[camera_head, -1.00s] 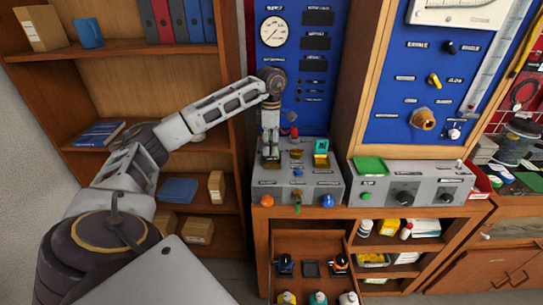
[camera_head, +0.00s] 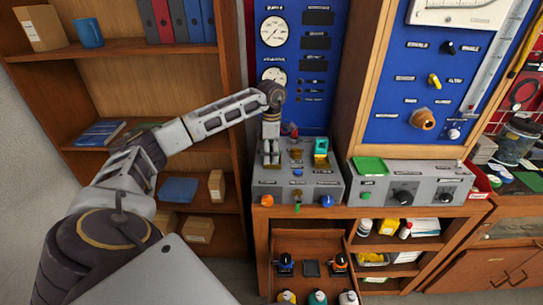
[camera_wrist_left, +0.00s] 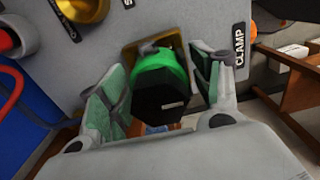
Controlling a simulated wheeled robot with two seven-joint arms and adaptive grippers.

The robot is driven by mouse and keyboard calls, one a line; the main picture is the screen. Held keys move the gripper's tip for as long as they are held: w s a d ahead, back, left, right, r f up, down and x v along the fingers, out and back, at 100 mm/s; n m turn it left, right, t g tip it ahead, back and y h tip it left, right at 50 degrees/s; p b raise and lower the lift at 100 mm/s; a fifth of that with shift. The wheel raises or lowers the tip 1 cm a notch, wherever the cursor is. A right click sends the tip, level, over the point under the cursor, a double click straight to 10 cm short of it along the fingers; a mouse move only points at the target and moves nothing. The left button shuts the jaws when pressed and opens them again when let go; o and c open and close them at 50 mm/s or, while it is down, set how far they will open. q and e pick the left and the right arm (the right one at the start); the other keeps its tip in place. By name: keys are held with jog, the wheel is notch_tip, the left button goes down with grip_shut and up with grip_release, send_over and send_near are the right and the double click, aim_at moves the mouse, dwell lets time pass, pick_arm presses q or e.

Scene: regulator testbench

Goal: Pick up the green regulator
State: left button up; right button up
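The green regulator (camera_wrist_left: 160,85) has a bright green body and a black end. In the left wrist view it sits at a brass-coloured clamp (camera_wrist_left: 135,55) on the grey bench panel, beside a label reading CLAMP. My left gripper (camera_wrist_left: 158,95) is open, with one green-padded finger on each side of the regulator. A gap shows on the left side; contact on the right is unclear. In the head view my left gripper (camera_head: 271,152) is low over the left part of the grey test bench (camera_head: 262,190) and hides the regulator. My right gripper is in neither view.
A teal part (camera_head: 320,147) stands in another clamp just right of my gripper. The blue gauge panel (camera_head: 300,60) rises close behind. Knobs line the bench front, including an orange one (camera_head: 267,200). An open drawer (camera_head: 312,285) below holds several items.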

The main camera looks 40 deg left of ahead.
pick_arm(q)
jog(key=c, duration=1.2)
jog(key=shift+r, duration=0.6)
notch_tip(320, 180, up, 7)
jog(key=shift+r, duration=0.95)
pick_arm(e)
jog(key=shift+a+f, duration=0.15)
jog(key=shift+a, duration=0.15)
